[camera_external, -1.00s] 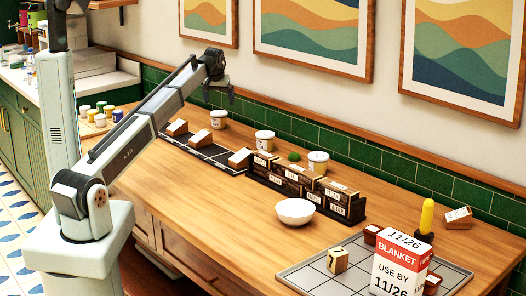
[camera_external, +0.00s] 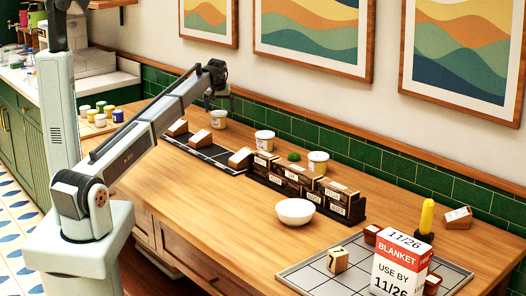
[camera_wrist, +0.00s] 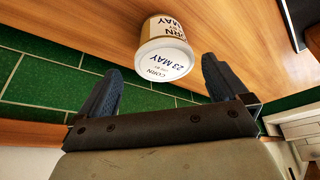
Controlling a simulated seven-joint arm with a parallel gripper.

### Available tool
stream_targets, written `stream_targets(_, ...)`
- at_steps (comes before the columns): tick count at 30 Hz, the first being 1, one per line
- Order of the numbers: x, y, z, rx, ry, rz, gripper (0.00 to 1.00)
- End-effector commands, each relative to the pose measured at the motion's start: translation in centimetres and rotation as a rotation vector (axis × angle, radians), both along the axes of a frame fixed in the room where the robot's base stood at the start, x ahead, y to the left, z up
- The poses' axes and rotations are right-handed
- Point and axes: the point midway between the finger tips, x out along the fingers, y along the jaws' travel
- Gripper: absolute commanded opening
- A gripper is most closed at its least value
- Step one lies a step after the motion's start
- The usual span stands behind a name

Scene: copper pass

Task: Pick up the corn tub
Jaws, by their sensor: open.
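The corn tub (camera_wrist: 165,50) is a white tub with a label reading CORN 23 MAY. It stands on the wooden counter in the wrist view, just beyond and between my open fingertips. My gripper (camera_wrist: 160,82) is open and empty, with its two dark ribbed fingers on either side of the tub's near end. In the external view the tub (camera_external: 219,121) stands at the back left of the counter, near the green tiles. My gripper (camera_external: 221,101) is right above it there. I cannot tell whether a finger touches the tub.
Small labelled boxes (camera_external: 198,139) sit on a dark mat to the front of the tub. Other white tubs (camera_external: 265,140) stand further right, by a dark rack of boxes (camera_external: 308,185). The green tile wall (camera_external: 290,133) is close behind. The counter's left front is clear.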

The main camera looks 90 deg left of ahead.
Motion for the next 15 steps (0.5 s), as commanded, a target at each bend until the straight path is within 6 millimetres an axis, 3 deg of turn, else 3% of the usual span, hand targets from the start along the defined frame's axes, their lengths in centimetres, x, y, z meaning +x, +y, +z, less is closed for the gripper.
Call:
stream_targets(10, -0.3, 0.9, -2.1, -0.001, 0.000, 0.000, 1.00)
stream_targets(15, -0.7, 1.7, -4.2, -0.002, 0.000, 0.001, 1.00)
